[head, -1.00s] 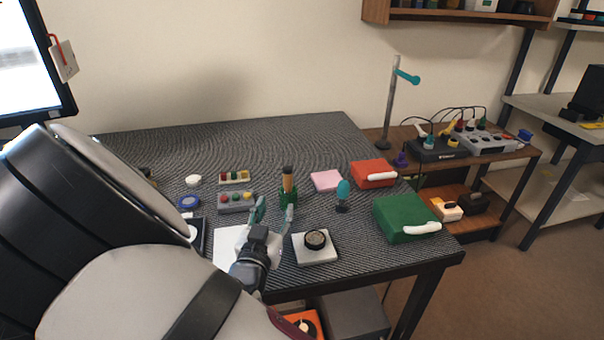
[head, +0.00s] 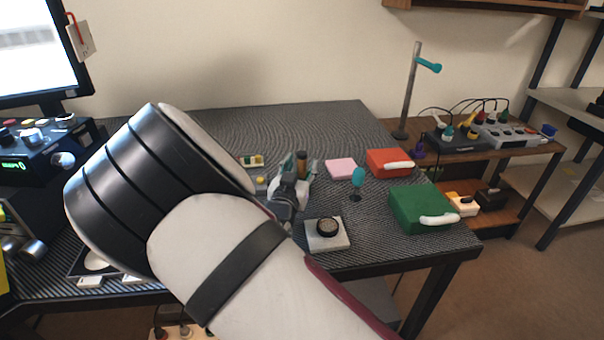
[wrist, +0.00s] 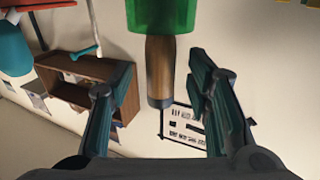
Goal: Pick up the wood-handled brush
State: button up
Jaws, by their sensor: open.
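The brush's wooden handle (wrist: 160,70) stands up with a dark end out of a green holder (wrist: 160,14); the wrist view shows this upside down. In the head view the handle (head: 302,160) shows just behind my gripper (head: 300,172), which hides most of the holder. My gripper (wrist: 160,95) is open, with one finger on each side of the handle in the wrist view. Gaps show between the handle and both fingers. I cannot tell how far the handle reaches in between them. The bristles are hidden.
A pink block (head: 341,169), a red case (head: 389,162), a teal-topped tool (head: 357,180) and a green case (head: 420,207) lie to the right. A white pad (head: 327,243) with a dark round part is in front. My arm covers the table's left middle.

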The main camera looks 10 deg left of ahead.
jog(key=shift+w+d, duration=0.1)
jog(key=shift+w, duration=0.75)
jog(key=shift+c, duration=0.2)
grip_shut()
